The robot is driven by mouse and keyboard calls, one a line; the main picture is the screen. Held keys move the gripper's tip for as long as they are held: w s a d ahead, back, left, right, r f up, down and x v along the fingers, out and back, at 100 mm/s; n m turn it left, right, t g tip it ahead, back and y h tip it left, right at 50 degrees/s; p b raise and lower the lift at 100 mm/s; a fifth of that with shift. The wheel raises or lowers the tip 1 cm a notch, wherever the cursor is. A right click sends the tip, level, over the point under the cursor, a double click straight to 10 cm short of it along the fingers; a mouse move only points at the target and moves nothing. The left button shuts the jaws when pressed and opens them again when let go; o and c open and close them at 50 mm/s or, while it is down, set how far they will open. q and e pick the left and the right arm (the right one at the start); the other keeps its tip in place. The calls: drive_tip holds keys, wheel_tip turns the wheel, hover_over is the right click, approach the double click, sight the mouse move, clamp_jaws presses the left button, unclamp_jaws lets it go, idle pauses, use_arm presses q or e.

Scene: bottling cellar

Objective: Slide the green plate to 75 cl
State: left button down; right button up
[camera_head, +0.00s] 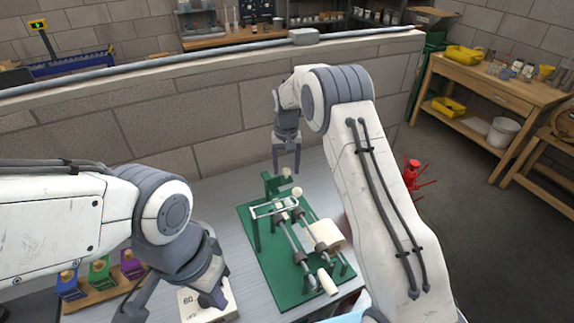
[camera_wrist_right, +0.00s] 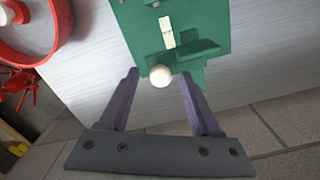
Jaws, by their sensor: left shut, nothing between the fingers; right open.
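A green bench device (camera_head: 262,262) with two rails and cream rollers stands on the grey bench. At its far end is an upright green plate (camera_head: 272,184) with a cream ball knob (camera_head: 287,172). My right gripper (camera_head: 286,166) points down over this end, open. In the right wrist view, the knob (camera_wrist_right: 160,75) shows between the tips of the right gripper (camera_wrist_right: 160,74); contact cannot be told. A cream scale strip (camera_wrist_right: 167,32) lies beyond it, its marks unreadable. My left gripper (camera_head: 212,298) is shut and empty, low at the left, over a pale box (camera_head: 190,308) reading "60".
Blue (camera_head: 69,286), green (camera_head: 99,273) and purple (camera_head: 131,264) small boxes stand in a wooden holder at the left. A block wall (camera_head: 190,115) with a pipe runs behind the bench. My right arm covers the bench's right side. A red object (camera_head: 412,175) stands beyond.

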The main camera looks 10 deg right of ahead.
drive_tip(key=shift+c, duration=0.3)
clamp_jaws()
idle(1.1)
